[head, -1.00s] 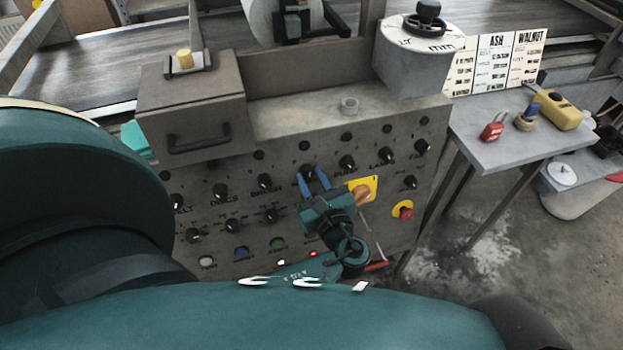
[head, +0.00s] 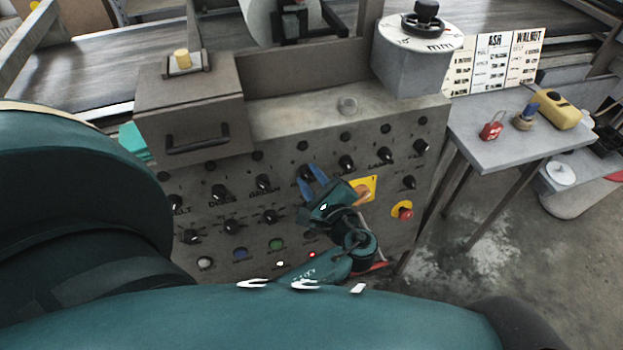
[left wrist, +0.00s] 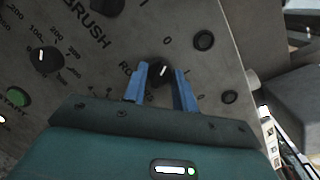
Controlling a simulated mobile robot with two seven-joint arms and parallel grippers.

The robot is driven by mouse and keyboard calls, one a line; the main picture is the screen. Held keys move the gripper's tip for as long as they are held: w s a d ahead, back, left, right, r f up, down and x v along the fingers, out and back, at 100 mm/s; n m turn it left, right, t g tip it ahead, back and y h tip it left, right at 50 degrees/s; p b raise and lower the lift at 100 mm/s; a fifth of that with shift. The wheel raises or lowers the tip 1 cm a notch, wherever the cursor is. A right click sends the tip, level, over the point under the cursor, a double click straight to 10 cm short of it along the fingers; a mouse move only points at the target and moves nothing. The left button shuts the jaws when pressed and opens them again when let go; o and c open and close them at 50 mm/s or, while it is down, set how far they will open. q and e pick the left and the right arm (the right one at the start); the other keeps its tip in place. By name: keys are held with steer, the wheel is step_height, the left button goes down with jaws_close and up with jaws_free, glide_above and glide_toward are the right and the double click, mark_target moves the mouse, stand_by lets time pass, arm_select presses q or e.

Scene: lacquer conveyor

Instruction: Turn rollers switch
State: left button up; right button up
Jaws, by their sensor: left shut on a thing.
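The rollers switch (left wrist: 161,72) is a black knob with a white mark on the grey control panel (head: 300,135). Its label beside it is partly covered by my left gripper, with "RO" readable in the left wrist view. My left gripper (head: 312,172) has blue fingers, one on each side of this knob, and is shut on it. In the left wrist view the fingers (left wrist: 160,85) flank the knob, whose white mark is tilted. In the head view the knob is mostly hidden between the fingertips. My right gripper is not seen in either view.
More black knobs sit left and right, including the brush knob (head: 263,182). A red emergency button (head: 405,213) on yellow is to the right. A green start button (left wrist: 17,97) shows at left. A side table (head: 505,150) holds a red padlock (head: 491,131).

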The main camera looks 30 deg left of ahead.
arm_select(q)
steer(key=shift+a+r, duration=0.1)
stand_by(0.3)
steer(key=o, duration=1)
steer(key=shift+c, duration=0.2)
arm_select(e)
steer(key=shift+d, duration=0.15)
